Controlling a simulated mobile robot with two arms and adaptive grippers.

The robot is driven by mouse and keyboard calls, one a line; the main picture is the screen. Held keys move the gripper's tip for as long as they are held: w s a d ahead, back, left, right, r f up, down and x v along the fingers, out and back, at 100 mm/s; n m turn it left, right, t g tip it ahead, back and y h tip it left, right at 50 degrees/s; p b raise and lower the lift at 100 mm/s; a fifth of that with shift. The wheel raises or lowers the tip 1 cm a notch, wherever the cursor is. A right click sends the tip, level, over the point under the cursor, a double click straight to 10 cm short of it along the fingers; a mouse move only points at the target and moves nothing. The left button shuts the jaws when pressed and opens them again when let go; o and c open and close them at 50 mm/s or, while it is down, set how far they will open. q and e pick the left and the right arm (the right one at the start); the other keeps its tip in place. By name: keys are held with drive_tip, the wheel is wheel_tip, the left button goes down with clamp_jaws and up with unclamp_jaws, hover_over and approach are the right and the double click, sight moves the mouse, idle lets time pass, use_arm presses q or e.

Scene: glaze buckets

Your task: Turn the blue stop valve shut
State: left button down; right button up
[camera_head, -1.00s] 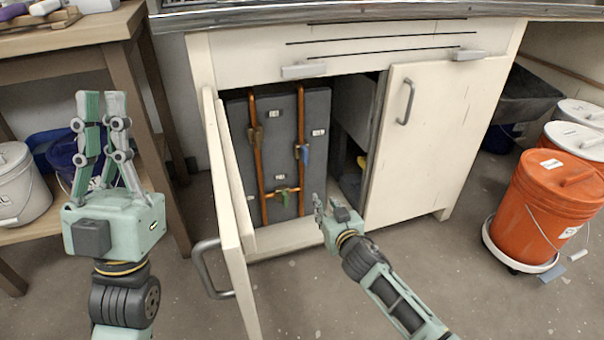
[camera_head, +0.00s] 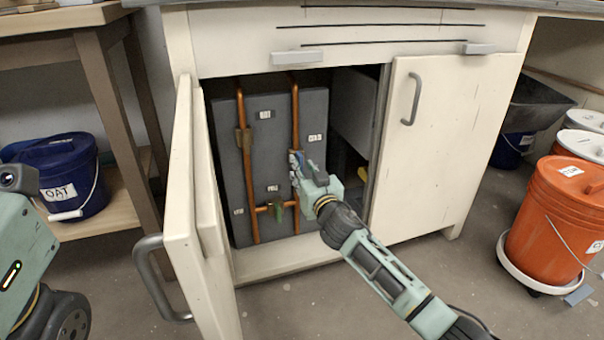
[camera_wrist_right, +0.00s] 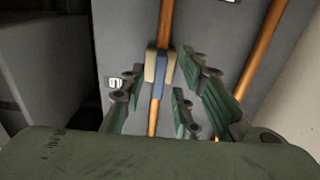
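The blue stop valve is a blue lever (camera_wrist_right: 159,74) on a tan body (camera_wrist_right: 150,68), fitted on the right copper pipe (camera_head: 295,105) inside the open cabinet. In the right wrist view the lever lies along the pipe. My right gripper (camera_head: 296,168) is inside the cabinet opening in front of this valve and mostly hides it in the head view. In the wrist view its green-padded fingers (camera_wrist_right: 160,97) are spread open on both sides of the pipe, apart from the lever. My left gripper's fingers are outside the head view; only part of that arm shows at the left edge.
Another valve (camera_head: 243,140) is on the left pipe and a green-handled one (camera_head: 278,208) on the low cross pipe. The open left door (camera_head: 188,215) stands left of my right arm; the closed right door (camera_head: 440,140) is beside it. An orange bucket (camera_head: 550,210) stands right.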

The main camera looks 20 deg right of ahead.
drive_tip(key=shift+w, duration=0.6)
drive_tip(key=shift+c, duration=0.5)
clamp_jaws()
